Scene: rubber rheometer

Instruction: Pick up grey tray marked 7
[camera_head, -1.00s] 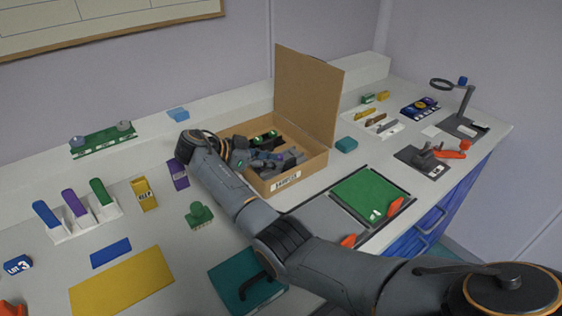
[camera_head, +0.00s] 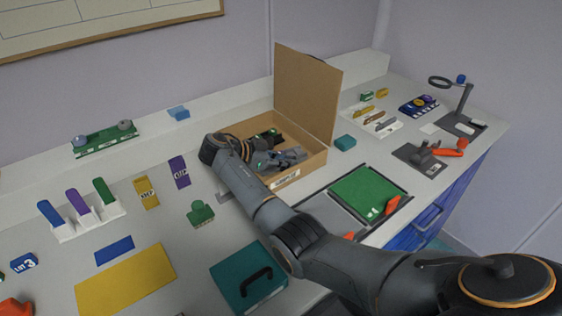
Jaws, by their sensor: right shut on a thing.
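My right gripper (camera_head: 284,158) is low inside the open cardboard box (camera_head: 309,164), with my arm reaching over the box's left front corner. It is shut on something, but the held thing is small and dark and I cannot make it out. A dark item with green spots (camera_head: 265,138) lies in the box behind the gripper. I cannot read a 7 on any grey tray; the gripper and box walls hide part of the box's inside. My left gripper is not in view.
The box's raised lid (camera_head: 306,95) stands behind the gripper. A green mat (camera_head: 364,190) in a dark frame lies to the right. A green knobbed block (camera_head: 201,213) and a teal case (camera_head: 240,272) are near my arm. A yellow mat (camera_head: 125,280) lies at front left.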

